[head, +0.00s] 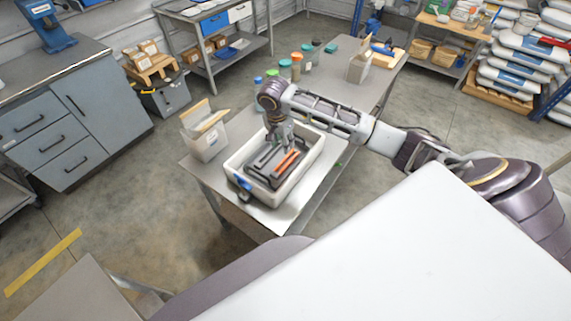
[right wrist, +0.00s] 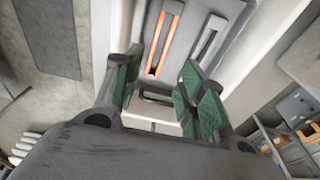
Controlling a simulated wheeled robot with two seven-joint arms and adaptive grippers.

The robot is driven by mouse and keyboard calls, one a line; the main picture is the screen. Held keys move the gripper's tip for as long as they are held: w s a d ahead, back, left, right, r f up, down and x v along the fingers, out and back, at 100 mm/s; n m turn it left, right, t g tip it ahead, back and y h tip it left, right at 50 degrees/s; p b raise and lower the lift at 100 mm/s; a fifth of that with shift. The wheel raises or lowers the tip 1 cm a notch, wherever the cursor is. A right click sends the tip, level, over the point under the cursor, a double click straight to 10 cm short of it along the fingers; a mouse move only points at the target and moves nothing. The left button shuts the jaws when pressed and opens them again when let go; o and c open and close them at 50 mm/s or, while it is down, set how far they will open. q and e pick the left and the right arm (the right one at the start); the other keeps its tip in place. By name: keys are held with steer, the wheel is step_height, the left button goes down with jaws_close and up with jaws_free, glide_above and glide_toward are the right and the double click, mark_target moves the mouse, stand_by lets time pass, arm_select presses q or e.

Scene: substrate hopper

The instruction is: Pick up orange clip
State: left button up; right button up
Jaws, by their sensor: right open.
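The orange clip (head: 287,161) lies in a dark grey holder (head: 262,176) inside a white tray (head: 311,160) on the table. It also shows in the right wrist view (right wrist: 165,42) as a long orange strip in a slot, beside a pale grey strip (right wrist: 208,38). My right gripper (head: 279,142) is above the tray, close to the clip's far end. In the right wrist view my right gripper (right wrist: 157,88) has its green-padded fingers spread, with nothing between them. The clip's near part lies beyond the fingertips. My left gripper is not in view.
A white box with papers (head: 205,138) stands left of the tray. Several jars with coloured lids (head: 296,66) and another open box (head: 359,67) stand farther back on the table. A blue item (head: 243,182) sits at the tray's near left corner.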

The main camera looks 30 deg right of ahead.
glide_above(285, 161)
steer(key=s+a, duration=0.1)
steer(key=s, duration=0.1)
steer(key=shift+w+a+f, duration=0.1)
steer(key=shift+f, duration=2.05)
steer(key=shift+w+a+f, duration=0.1)
steer(key=shift+f, duration=2)
steer(key=shift+w+d+f+p, duration=0.1)
steer(key=shift+d+f+p, duration=0.1)
steer(key=shift+f, duration=0.65)
steer(key=shift+w+d+f+p, duration=0.1)
steer(key=shift+f+p, duration=0.1)
steer(key=shift+f, duration=0.65)
steer(key=shift+w+d+f+p, duration=0.1)
steer(key=shift+d+f+p, duration=0.1)
steer(key=shift+f, duration=0.65)
steer(key=shift+c, duration=0.3)
steer(key=c, duration=0.7)
